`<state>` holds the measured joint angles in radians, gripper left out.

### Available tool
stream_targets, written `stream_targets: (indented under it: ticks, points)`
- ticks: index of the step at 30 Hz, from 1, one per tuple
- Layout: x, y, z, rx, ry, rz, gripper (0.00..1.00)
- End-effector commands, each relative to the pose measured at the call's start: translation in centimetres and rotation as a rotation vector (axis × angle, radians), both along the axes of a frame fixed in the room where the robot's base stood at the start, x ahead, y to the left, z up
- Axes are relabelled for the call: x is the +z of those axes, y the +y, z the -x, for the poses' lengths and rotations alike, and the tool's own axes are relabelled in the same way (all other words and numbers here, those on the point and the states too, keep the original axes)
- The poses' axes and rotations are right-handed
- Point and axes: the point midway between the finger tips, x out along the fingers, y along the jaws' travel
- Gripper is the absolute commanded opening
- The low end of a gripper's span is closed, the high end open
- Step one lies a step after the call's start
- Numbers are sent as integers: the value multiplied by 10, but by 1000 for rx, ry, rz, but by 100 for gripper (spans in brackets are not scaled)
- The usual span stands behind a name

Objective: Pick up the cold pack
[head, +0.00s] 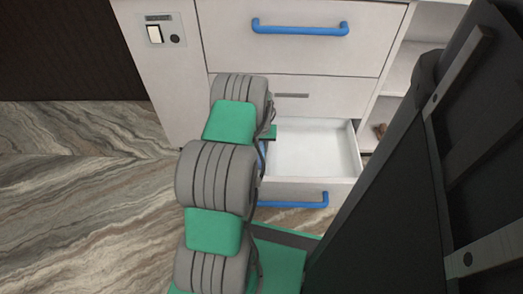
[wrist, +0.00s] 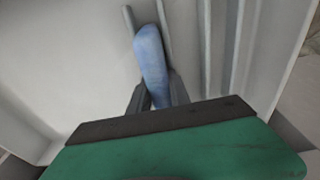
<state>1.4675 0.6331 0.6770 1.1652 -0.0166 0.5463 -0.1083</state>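The cold pack (wrist: 151,55) is a slim blue piece standing on edge, seen in the wrist view between the two dark fingers of my gripper (wrist: 156,97). The fingers are close together and appear to press on its two sides. In the head view, only a thin blue strip of it (head: 262,151) shows beside my arm, at the left side of the open drawer (head: 310,190). My arm hides most of the gripper there. The lower end of the pack is hidden by the gripper body in the wrist view.
The open drawer has pale walls and a bare white floor. Its blue handle (head: 295,204) is at the front. A closed drawer with a blue handle (head: 300,28) is above. Open shelves (head: 407,68) stand at right, with a small brown item (head: 379,131) low down.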

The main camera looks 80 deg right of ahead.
Motion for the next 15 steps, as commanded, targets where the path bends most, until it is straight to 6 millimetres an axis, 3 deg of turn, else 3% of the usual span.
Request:
stream_targets:
  ticks: [7,15]
  points:
    - [0,0,0,0,0,0,0]
    - [0,0,0,0,0,0,0]
